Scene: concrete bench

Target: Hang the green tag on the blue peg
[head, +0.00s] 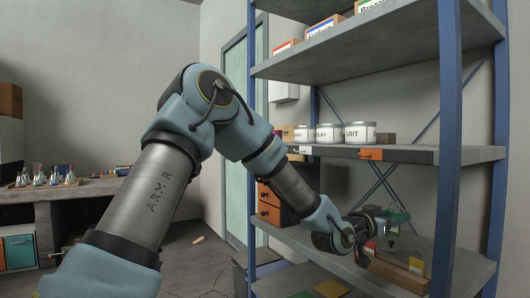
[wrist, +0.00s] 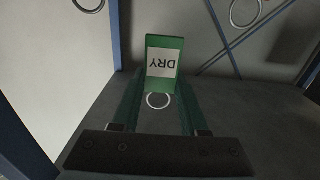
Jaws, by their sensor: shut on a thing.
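The green tag (wrist: 165,80) shows in the wrist view with a white label reading DRY upside down. It sits between the tips of my gripper (wrist: 160,88), which is shut on it. A pale ring (wrist: 157,100) shows at the tag's near end; I cannot tell how it joins the tag. In the head view my gripper (head: 388,224) is at the shelf unit's lower right, with green showing at its tip. I cannot make out a blue peg in either view.
The shelf unit has blue posts (head: 447,130) and a grey middle shelf (head: 400,151) with tins (head: 329,133). Two pale rings (wrist: 245,24) are cut by the wrist view's top edge.

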